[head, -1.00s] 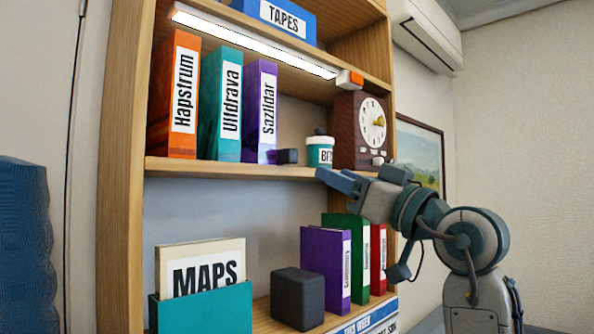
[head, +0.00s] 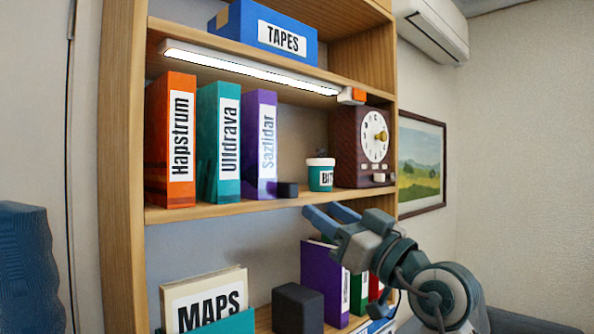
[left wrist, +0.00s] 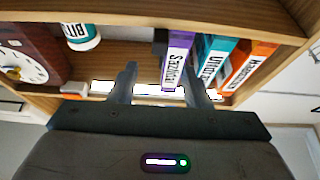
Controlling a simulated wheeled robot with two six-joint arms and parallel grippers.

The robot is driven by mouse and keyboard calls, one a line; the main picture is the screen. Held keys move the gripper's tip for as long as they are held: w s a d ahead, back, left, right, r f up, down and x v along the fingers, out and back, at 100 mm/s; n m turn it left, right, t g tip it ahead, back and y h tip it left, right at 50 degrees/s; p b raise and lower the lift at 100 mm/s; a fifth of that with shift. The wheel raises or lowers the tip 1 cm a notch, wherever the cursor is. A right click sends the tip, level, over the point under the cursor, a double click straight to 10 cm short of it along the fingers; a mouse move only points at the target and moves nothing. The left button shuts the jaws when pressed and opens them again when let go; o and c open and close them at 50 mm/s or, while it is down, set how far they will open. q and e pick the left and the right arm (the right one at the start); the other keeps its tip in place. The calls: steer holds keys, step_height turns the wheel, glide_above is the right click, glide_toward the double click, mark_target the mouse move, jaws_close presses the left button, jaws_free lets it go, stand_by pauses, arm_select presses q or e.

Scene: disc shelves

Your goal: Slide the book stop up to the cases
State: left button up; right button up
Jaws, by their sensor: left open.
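The small dark book stop (head: 288,190) stands on the middle shelf just right of the purple Sazlidar case (head: 259,145). I cannot tell whether they touch. The teal Ulldrava case (head: 218,143) and orange Hapstrum case (head: 172,140) stand upright further left. My left gripper (head: 322,209) is open and empty, in front of the shelf edge and to the right of the stop. In the left wrist view, turned upside down, the fingers (left wrist: 160,84) are spread, with the Sazlidar case (left wrist: 176,60) and the stop (left wrist: 160,38) beyond them. My right gripper is out of view.
A teal BITS tub (head: 320,175) and a brown clock (head: 362,147) stand right of the stop. A light bar (head: 250,68) runs under the upper shelf. Below are a larger dark block (head: 297,308), binders (head: 324,280) and a MAPS holder (head: 235,324).

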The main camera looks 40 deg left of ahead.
mark_target(294, 191)
arm_select(q)
steer(key=p+x, duration=0.3)
steer(key=x, duration=0.5)
steer(key=shift+s+p, duration=0.1)
steer(key=shift+p, duration=0.3)
steer(key=shift+c, duration=0.2)
jaws_close()
